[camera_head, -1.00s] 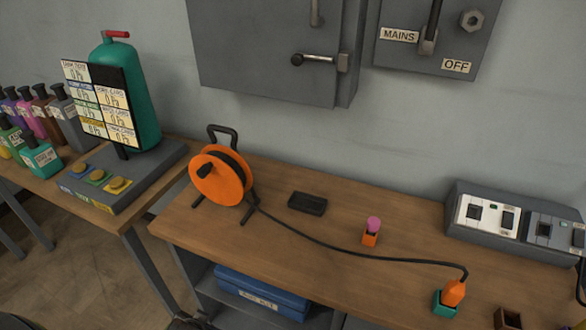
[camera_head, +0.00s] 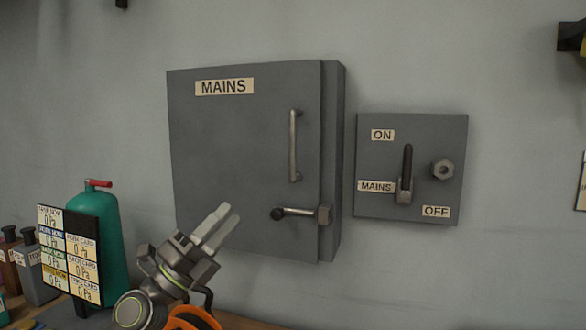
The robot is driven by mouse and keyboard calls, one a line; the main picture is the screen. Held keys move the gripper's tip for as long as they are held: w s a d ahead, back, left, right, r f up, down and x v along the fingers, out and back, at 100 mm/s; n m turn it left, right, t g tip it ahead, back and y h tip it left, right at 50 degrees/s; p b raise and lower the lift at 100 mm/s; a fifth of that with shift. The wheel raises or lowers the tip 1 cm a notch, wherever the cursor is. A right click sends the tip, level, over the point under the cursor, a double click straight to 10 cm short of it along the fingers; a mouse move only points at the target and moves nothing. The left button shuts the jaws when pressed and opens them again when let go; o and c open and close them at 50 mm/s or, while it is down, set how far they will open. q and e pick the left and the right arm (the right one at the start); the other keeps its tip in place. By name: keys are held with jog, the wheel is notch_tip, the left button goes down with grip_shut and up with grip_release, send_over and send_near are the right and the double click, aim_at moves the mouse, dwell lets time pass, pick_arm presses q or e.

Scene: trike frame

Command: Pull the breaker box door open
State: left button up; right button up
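The grey breaker box (camera_head: 333,160) hangs on the wall. Its door (camera_head: 230,140), labelled MAINS, looks shut against the box. A vertical metal pull handle (camera_head: 293,146) sits near the door's right edge. Below it, a latch lever (camera_head: 297,212) with a dark knob lies horizontal, reaching to a catch at the right edge. My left gripper (camera_head: 229,212) is raised in front of the door's lower part, left of the latch and apart from both handles. Its two pale fingers lie close together, and whether they are parted is unclear. It holds nothing visible. My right gripper is not in view.
A grey switch panel (camera_head: 425,160) with a lever, a hex nut and ON/OFF labels hangs right of the box. An orange cable reel (camera_head: 192,318) is below my gripper.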

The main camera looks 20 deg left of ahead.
pick_arm(q)
jog(key=d+r+m+g+h, duration=0.25)
jog(key=r+m+g, duration=0.55)
jog(key=m, duration=0.4)
jog(key=m+t+y, duration=0.1)
jog(key=y, duration=0.6)
send_near(290, 141)
jog(key=p+x, duration=0.6)
jog(key=x, duration=0.3)
jog(key=shift+w+d+r, duration=0.15)
jog(key=shift+w+r, duration=0.05)
jog(key=shift+w, duration=0.05)
jog(key=shift+w+d+f, duration=0.15)
jog(key=shift+w+d, duration=0.2)
jog(key=shift+w, duration=0.15)
jog(key=shift+c, duration=0.3)
grip_shut()
